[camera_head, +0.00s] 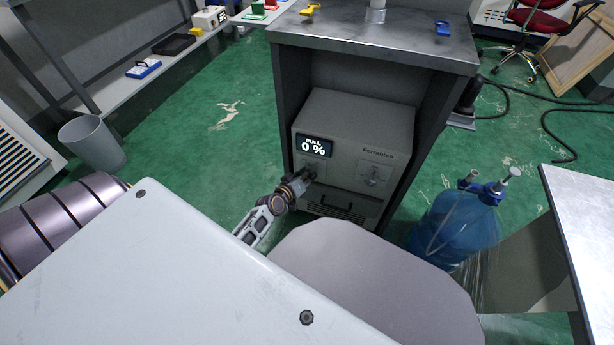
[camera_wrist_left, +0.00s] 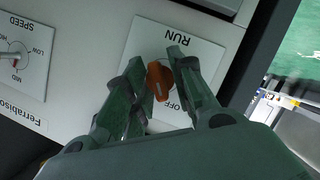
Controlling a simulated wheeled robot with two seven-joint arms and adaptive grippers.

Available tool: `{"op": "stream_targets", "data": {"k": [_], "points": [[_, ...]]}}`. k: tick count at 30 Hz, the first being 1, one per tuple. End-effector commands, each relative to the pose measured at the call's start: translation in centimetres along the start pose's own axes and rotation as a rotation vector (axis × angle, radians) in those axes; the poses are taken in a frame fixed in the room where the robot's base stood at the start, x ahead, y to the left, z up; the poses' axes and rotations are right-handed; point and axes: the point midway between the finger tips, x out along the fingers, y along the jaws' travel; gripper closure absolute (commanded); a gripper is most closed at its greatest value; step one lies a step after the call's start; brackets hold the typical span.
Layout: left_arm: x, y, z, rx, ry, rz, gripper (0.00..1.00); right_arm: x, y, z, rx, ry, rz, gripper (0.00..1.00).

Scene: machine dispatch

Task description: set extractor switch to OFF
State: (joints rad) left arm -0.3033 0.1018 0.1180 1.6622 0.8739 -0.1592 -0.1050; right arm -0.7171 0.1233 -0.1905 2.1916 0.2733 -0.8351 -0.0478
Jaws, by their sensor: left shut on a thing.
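The grey extractor unit (camera_head: 360,125) sits inside a metal cabinet, with a "PULL 0 %" display (camera_head: 314,146) on its front. In the left wrist view, its orange switch knob (camera_wrist_left: 159,82) is on a white plate (camera_wrist_left: 200,48) marked RUN and OFF. The knob's light pointer mark seems to lie toward the OFF side. My left gripper (camera_wrist_left: 160,75) has its fingers on both sides of the knob and is shut on it. In the head view, the gripper (camera_head: 309,176) reaches the panel below the display and hides the knob. My right gripper is out of view.
A SPEED dial (camera_wrist_left: 14,57) is beside the switch plate. The cabinet's side wall (camera_head: 435,135) bounds the unit on the right. A blue bottle (camera_head: 455,228) stands at right, near a white table (camera_head: 585,215). A grey bin (camera_head: 92,143) stands at left; green floor between is clear.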

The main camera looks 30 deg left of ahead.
Motion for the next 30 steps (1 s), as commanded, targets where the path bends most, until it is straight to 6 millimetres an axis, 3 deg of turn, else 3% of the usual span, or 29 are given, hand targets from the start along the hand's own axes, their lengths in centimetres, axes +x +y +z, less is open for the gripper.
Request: {"op": "stream_targets", "data": {"k": [7,8,9,22,30], "points": [[0.0,-0.1,0.0,-0.002,0.001,-0.001,0.99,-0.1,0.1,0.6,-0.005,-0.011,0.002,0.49],[0.0,-0.1,0.0,-0.002,0.0,-0.001,0.73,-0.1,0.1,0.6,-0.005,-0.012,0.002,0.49],[0.0,-0.1,0.0,-0.002,0.0,-0.001,0.68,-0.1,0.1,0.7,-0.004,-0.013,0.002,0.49],[-0.2,0.0,0.0,-0.001,0.0,-0.001,0.68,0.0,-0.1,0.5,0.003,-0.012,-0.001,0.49],[-1.4,-0.1,0.1,-0.001,0.0,-0.001,0.68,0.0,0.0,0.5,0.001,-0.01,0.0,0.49]]}}
